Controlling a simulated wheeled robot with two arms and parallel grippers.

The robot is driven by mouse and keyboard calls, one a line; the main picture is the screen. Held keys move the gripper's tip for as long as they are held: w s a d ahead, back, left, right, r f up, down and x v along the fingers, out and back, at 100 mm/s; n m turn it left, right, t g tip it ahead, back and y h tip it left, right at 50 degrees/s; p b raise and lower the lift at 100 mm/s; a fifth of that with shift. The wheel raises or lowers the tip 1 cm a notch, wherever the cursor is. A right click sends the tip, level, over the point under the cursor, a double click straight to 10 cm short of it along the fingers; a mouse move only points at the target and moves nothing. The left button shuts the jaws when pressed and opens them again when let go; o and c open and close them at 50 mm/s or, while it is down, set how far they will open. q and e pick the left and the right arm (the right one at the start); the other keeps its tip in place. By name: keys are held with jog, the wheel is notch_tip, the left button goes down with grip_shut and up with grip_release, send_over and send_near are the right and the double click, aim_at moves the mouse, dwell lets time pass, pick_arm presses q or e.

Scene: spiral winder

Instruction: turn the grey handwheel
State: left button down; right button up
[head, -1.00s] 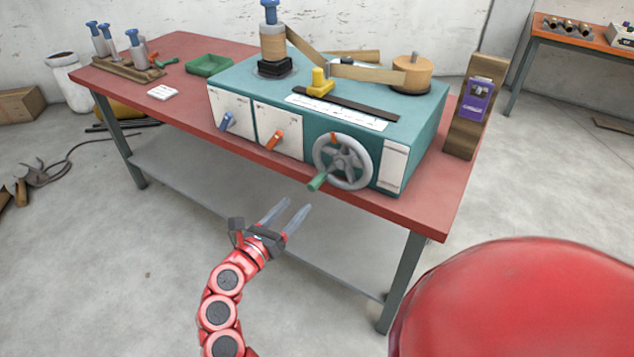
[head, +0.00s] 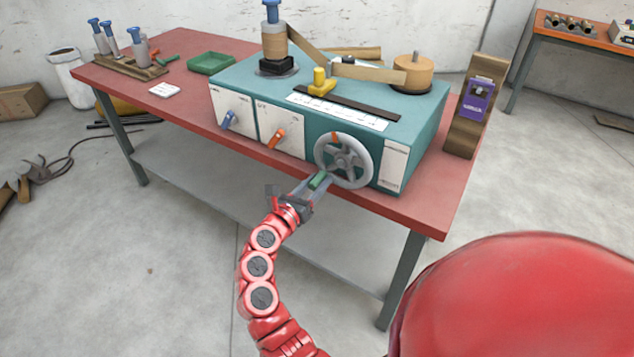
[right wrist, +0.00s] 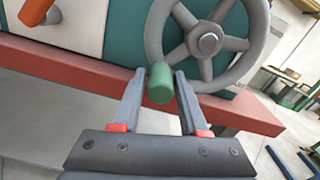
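The grey handwheel (head: 343,160) is on the front of the teal winder, near its right end. It has spokes, an orange mark near the top of its rim and a green handle (head: 318,181) at its lower left. My right gripper (head: 319,183) is at this handle. In the right wrist view, the green handle (right wrist: 160,84) sits between the two open fingertips, with the handwheel (right wrist: 208,42) just beyond. Whether either finger touches the handle I cannot tell. My left gripper is not in view.
The winder (head: 232,76) stands on a red table (head: 420,214), whose front edge runs just below the wheel. Left of the wheel are an orange lever (head: 277,138) and a blue lever (head: 228,119). A wooden post with a purple device (head: 476,100) stands to the right.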

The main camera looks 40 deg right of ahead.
grip_shut()
dwell(1.1)
